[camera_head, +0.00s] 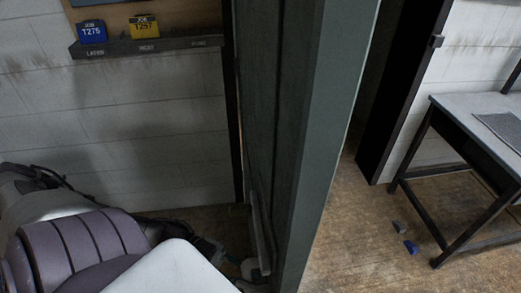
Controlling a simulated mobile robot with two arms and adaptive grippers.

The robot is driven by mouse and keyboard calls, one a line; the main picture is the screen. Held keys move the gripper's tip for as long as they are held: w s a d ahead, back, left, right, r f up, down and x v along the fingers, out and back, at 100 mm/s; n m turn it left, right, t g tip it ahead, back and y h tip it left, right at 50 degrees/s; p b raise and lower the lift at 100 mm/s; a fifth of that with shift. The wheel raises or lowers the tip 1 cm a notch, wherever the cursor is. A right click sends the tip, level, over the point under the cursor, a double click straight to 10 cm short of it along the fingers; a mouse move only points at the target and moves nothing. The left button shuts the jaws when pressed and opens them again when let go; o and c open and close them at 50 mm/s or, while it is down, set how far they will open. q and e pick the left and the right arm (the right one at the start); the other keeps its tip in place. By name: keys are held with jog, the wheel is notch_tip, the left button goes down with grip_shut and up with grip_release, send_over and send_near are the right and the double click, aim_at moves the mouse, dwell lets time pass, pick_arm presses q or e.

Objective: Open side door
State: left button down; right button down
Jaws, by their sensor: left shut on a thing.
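The side door (325,130) is a tall grey-green panel seen nearly edge-on. It stands ajar, with a gap and floor visible to its right, by the dark door frame (403,95). A long upright handle bar (260,225) runs along the door's left face, low in the picture. My left arm comes in from the lower left. My left gripper (252,268) is at the lower end of the handle bar and is shut on it; my arm partly hides the fingers. My right gripper is not in view.
A grey-topped table (480,112) with dark legs stands at the right. A small blue object (411,247) and a small grey object (398,227) lie on the floor. A wall shelf (150,45) holds a blue box (91,31) and a yellow box (144,26).

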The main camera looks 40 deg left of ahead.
pick_arm(q)
jog(key=shift+s+a, duration=0.5)
jog(key=c, duration=1.1)
grip_release()
jog(key=shift+w, duration=0.1)
jog(key=shift+o, duration=0.2)
jog(key=v, duration=1.2)
jog(key=shift+w, duration=0.1)
